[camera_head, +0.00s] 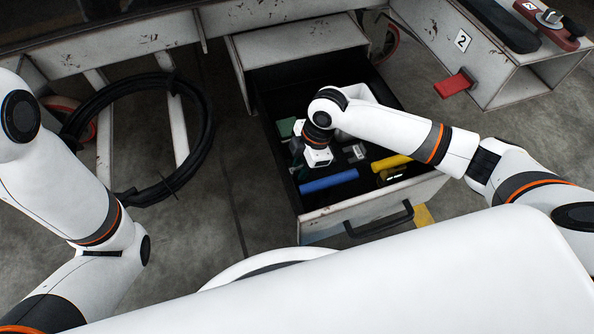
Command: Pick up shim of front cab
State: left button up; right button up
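An open drawer (372,208) with a dark inside holds several small items. My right gripper (318,158) points down into the drawer's left half, above and among these items. Its fingertips are hidden or too dark to make out, so I cannot tell if it is open or shut, or if it holds anything. A small grey piece (355,152) lies just right of it; I cannot tell for sure whether that is the shim. A green item (285,128) lies to its upper left. My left arm shows at the left, with its gripper out of view.
A blue bar (329,182) and a yellow bar (391,162) lie near the drawer's front. A black hose coil (203,140) hangs at the left. A red handle (455,84) juts from the trolley frame at the right.

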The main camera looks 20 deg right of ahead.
jog(key=shift+f, duration=0.1)
grip_shut()
dwell(0.3)
